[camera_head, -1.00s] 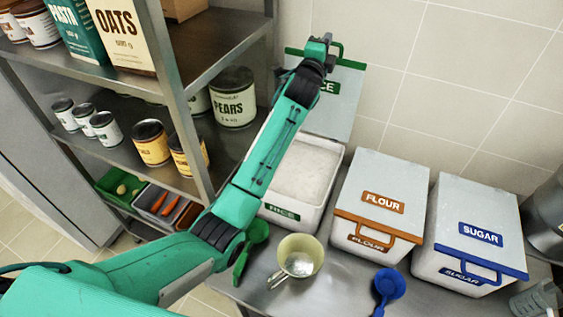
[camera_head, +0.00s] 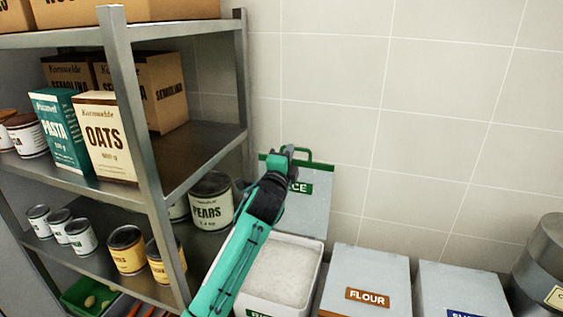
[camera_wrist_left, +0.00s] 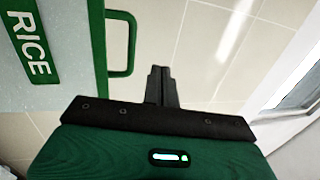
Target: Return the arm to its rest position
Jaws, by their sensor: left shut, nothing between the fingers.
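My left arm comes up from the bottom of the head view. Its gripper (camera_head: 288,152) is in front of the raised lid of the rice bin (camera_head: 315,206), near the lid's green top edge. In the left wrist view the gripper's fingers (camera_wrist_left: 160,72) are together, with nothing between them. The lid's green handle (camera_wrist_left: 121,44) and RICE label show at the left there, apart from the fingers. The open rice bin (camera_head: 322,262) holds white rice and stands below the gripper. My right gripper is not in view.
A metal shelf rack (camera_head: 150,165) with cans and boxes stands close on the left, near my arm. The closed flour bin (camera_head: 368,270) and sugar bin (camera_head: 462,282) stand to the right. A tiled wall (camera_head: 430,150) is behind. The space above the closed bins is clear.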

